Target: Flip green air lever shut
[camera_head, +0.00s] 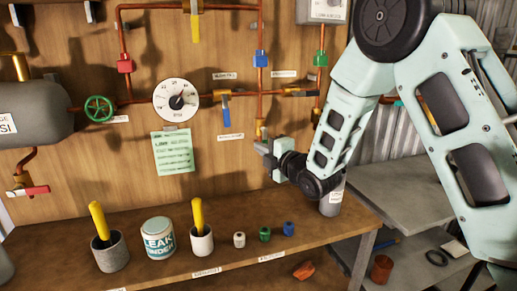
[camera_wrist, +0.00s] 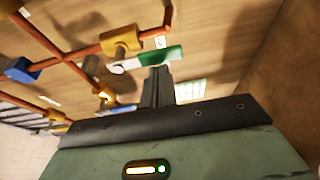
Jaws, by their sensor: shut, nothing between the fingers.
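The green lever (camera_wrist: 160,55) shows in the wrist view, with a pale end on its left beside a brass valve body (camera_wrist: 121,38) on a copper pipe. My gripper (camera_wrist: 160,70) is shut and empty, its fingertips just below the green grip in that view. I cannot tell whether they touch it. In the head view my gripper (camera_head: 264,148) is in front of the board, at the lower end of a vertical copper pipe. The green lever cannot be made out there.
A blue-handled lever (camera_head: 226,110), a gauge (camera_head: 177,100) and a green handwheel (camera_head: 99,108) are on the board to the left. Below, the bench (camera_head: 190,272) holds a tin (camera_head: 158,238), cups with yellow-handled tools and several small coloured pieces.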

